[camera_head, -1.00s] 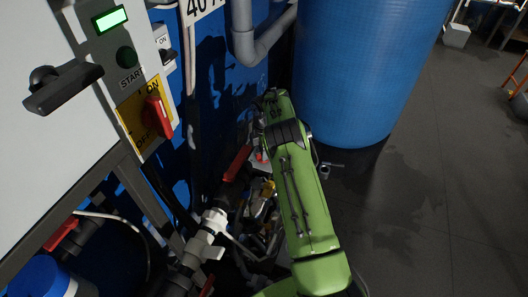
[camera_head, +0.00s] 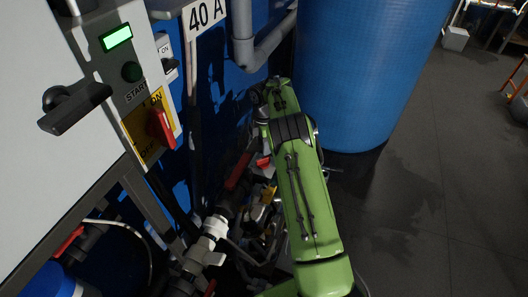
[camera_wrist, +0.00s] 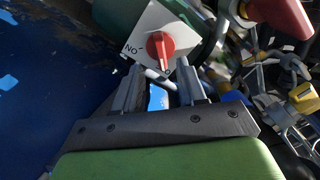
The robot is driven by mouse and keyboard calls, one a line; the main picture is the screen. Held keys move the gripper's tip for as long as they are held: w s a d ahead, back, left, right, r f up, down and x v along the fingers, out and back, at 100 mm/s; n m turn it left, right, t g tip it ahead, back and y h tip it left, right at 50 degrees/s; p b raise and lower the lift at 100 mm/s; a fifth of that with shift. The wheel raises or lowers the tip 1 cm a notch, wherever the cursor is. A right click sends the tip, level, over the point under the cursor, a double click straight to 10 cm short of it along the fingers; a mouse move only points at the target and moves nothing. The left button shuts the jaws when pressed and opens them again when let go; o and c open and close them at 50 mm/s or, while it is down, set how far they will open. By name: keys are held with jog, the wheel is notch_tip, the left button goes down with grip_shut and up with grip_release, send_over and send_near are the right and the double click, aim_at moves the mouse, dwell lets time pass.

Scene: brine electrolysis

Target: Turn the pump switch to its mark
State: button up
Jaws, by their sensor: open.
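In the wrist view, a small white switch box has a red knob (camera_wrist: 160,47) and a dash mark with letters reading "NO" from this side. I take this as the pump switch, though no label naming it shows. My gripper (camera_wrist: 160,72) is open and empty, its two grey fingers pointing at the box. The knob appears just beyond the fingertips, roughly in line with the gap; I cannot tell the exact distance and see no clear contact. In the head view my arm hides the gripper and most of what is around it.
A grey panel at left carries a red ON/OFF switch (camera_head: 160,128) on a yellow plate, a START button (camera_head: 132,71) and a black handle (camera_head: 75,108). A blue barrel (camera_head: 355,70) stands behind my arm. Pipes and red-handled valves crowd below.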

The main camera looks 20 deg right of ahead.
notch_tip(320, 180, up, 8)
jog(key=p, duration=0.2)
jog(key=shift+r, duration=0.2)
